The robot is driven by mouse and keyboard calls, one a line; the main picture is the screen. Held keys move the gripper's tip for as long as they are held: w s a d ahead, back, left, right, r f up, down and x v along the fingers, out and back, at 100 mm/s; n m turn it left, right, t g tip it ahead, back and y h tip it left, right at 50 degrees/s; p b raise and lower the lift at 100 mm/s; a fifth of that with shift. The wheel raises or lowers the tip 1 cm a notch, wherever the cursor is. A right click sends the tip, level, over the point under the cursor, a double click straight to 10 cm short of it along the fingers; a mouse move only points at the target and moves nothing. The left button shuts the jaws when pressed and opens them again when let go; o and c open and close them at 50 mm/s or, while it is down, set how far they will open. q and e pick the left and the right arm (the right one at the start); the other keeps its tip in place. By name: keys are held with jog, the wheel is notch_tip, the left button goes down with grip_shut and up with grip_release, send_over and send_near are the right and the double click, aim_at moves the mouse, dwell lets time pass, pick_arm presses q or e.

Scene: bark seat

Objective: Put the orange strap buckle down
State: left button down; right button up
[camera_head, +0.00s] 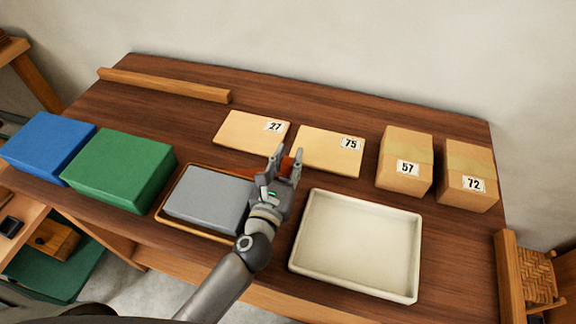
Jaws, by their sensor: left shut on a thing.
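My left gripper (284,163) reaches in from the lower left over the middle of the table. It is shut on the orange strap buckle (287,166), a small orange piece that shows between its fingers. The fingers and hand hide most of the buckle. The gripper is between the grey block and the cream tray, just in front of the parcels marked 27 and 75. I cannot tell whether the buckle touches the table. My right gripper does not show.
A grey block (206,198) lies on a wooden tray (163,212). The cream tray (355,245) is empty. Flat parcels 27 (250,130) and 75 (325,150) and boxes 57 (405,150) and 72 (467,165) stand behind. Green (120,165) and blue (48,145) boxes are left.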

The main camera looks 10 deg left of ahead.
pick_arm(q)
jog(key=shift+f, duration=0.1)
jog(key=c, duration=1.6)
grip_release()
jog(key=shift+f, duration=0.1)
jog(key=o, duration=0.5)
jog(key=shift+c, duration=0.2)
